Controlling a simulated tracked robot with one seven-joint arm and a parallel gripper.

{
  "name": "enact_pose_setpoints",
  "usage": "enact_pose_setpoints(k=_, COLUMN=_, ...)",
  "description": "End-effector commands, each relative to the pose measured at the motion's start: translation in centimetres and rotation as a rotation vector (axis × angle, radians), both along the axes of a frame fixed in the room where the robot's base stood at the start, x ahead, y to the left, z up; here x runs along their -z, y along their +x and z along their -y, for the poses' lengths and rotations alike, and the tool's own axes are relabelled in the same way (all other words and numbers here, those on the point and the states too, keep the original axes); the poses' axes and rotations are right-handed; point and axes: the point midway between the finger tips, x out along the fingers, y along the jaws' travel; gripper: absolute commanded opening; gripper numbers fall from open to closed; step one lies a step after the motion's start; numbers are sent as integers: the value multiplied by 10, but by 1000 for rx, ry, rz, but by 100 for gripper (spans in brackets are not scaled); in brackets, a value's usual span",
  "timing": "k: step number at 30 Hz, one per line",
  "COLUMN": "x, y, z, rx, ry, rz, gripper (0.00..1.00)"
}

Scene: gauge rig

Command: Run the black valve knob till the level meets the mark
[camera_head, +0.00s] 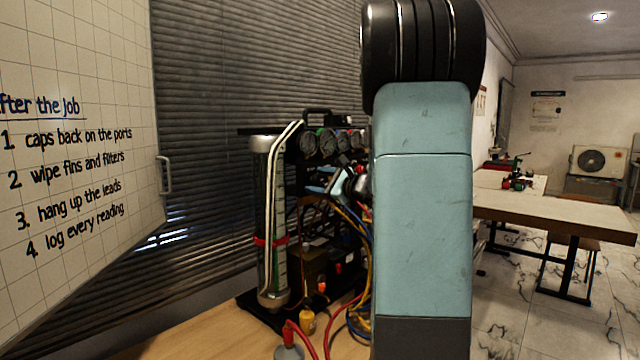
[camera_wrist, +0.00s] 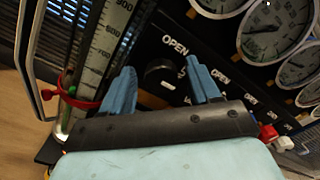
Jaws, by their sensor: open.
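The black valve knob (camera_wrist: 160,74) is in the wrist view beside an "OPEN" label. My gripper (camera_wrist: 161,72) is open, with one blue finger on each side of the knob in that view. I cannot tell whether either finger touches it. The clear level tube with a printed scale (camera_wrist: 108,38) stands left of the knob, with a red ring mark (camera_wrist: 82,102) around its lower part. In the head view the tube (camera_head: 264,205) stands upright with the red ring (camera_head: 270,241) around it. The liquid's surface is not clear. My arm hides much of the rig there.
Round gauges (camera_wrist: 275,28) line the panel right of the knob. Red, blue and yellow hoses (camera_head: 357,225) hang from the rig. A whiteboard (camera_head: 75,150) is at the left.

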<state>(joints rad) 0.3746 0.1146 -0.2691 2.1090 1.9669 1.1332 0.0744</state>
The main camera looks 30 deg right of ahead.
Motion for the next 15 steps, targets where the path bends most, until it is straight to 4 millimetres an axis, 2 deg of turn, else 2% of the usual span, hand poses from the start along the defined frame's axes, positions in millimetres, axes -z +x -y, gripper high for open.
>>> enact_pose_setpoints(k=5, x=-1, y=-2, z=1, rx=1, ry=0, rz=2, gripper=61)
enact_pose_setpoints(k=8, x=-1, y=-10, z=4, rx=1, ry=0, rz=2, gripper=61)
enact_pose_setpoints(k=15, x=-1, y=-50, z=19, rx=4, ry=0, rz=2, gripper=61)
